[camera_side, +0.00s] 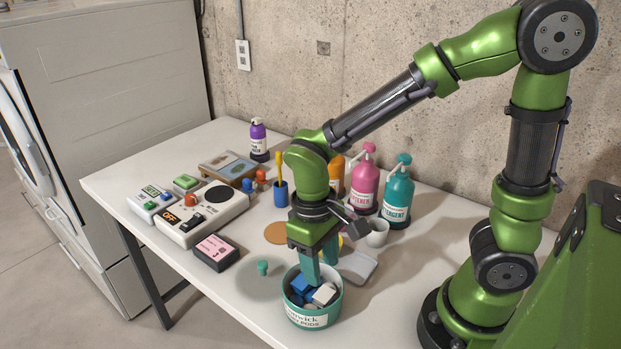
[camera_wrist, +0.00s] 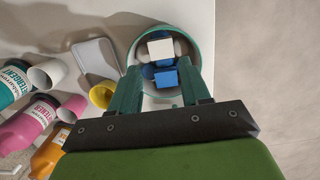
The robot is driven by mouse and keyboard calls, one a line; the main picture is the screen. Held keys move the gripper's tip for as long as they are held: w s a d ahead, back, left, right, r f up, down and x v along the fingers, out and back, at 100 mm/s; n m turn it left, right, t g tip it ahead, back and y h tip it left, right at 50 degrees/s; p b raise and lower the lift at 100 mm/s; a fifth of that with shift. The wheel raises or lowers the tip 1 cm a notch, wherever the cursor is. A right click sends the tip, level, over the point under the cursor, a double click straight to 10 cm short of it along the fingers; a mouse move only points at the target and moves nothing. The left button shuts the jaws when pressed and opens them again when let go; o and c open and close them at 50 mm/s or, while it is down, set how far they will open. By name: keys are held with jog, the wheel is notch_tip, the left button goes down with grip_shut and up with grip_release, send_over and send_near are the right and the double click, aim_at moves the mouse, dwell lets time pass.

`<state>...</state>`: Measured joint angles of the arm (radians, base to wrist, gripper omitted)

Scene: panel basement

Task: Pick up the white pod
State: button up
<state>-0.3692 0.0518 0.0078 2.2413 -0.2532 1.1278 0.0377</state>
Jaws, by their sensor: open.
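The white pod (camera_wrist: 161,49) lies in the round teal tub, beyond a blue pod (camera_wrist: 166,79) in the wrist view. In the side view the white pod (camera_side: 324,294) is near the right side of the tub, beside blue pods (camera_side: 300,285). The tub (camera_side: 313,318) has a label reading "PODS" and stands near the table's front edge. My gripper (camera_wrist: 160,88) points down over the tub, its teal fingers apart on either side of the pods in the wrist view. In the side view my gripper (camera_side: 310,275) partly hides the tub's far rim.
A grey flat tray (camera_side: 358,266), a white cup (camera_side: 377,233) and a pink bottle (camera_side: 365,186) stand behind the tub. Control boxes (camera_side: 202,212) stand farther left.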

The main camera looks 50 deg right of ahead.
aim_at(324, 294)
jog(key=f, duration=0.6)
jog(key=shift+s+a+f, duration=0.1)
jog(key=shift+s+f, duration=0.1)
jog(key=shift+s, duration=0.2)
jog(key=shift+c, duration=0.2)
jog(key=c, duration=0.6)
notch_tip(324, 294, up, 10)
jog(key=shift+r, duration=0.1)
jog(key=shift+c, duration=0.2)
